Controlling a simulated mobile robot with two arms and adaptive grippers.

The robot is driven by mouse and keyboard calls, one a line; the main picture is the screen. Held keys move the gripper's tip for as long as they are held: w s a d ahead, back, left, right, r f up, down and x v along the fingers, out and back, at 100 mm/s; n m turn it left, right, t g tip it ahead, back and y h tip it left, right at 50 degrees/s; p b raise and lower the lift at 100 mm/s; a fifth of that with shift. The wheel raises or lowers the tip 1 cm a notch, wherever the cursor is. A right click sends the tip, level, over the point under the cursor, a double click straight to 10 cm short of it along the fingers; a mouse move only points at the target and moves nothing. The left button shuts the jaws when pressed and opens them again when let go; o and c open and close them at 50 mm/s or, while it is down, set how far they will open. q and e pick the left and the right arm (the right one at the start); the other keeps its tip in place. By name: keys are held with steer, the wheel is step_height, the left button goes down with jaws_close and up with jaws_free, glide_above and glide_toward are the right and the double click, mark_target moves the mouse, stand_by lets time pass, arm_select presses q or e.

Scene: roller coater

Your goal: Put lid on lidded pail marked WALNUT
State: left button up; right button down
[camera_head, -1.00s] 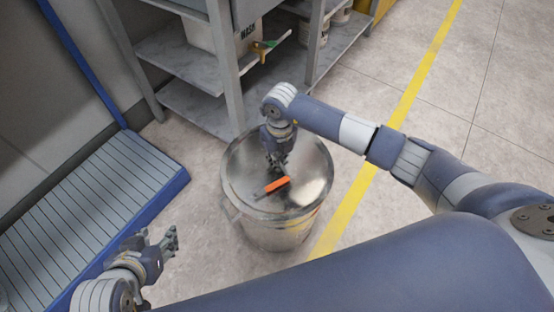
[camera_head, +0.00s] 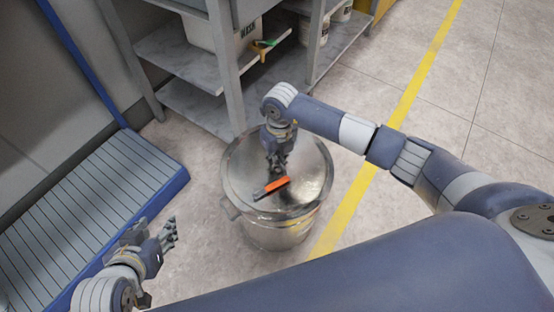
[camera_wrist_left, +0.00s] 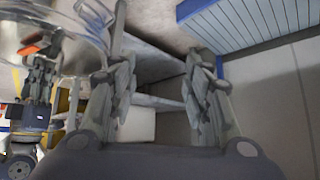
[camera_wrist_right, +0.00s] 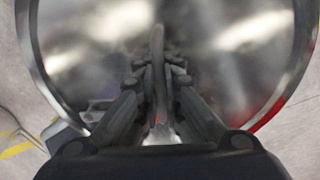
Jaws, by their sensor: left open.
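A round shiny metal lid (camera_head: 238,180) covers the top of a metal pail (camera_head: 278,236) standing on the floor; I cannot tell whether it is fully seated. No WALNUT marking is readable. My right gripper (camera_head: 277,165) points down at the lid's middle. In the right wrist view, its fingers (camera_wrist_right: 157,75) close in on a thin dark upright handle. An orange piece (camera_head: 278,185) with a dark end shows over the lid beside these fingers. My left gripper (camera_head: 168,234) is open and empty, left of the pail and apart from it.
A grey shelf unit (camera_head: 185,55) behind the pail holds white tubs (camera_head: 318,30). A blue-edged slatted platform (camera_head: 90,200) lies at the left. A yellow floor line (camera_head: 400,110) runs at the right, with clear floor beyond.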

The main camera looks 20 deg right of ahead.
arm_select(q)
steer(key=shift+w+d+r+t, duration=0.2)
steer(key=shift+w+r+t, duration=0.15)
steer(key=shift+w, duration=0.2)
arm_select(e)
steer(key=shift+f, duration=0.15)
steer(key=c, duration=1.7)
jaws_free()
arm_select(q)
steer(key=shift+r, duration=0.15)
arm_select(e)
steer(key=shift+f, duration=0.1)
steer(key=r, duration=1.2)
steer(key=shift+w+d+r, duration=0.1)
steer(key=shift+d+r, duration=0.05)
steer(key=shift+d, duration=0.1)
steer(key=shift+a, duration=0.1)
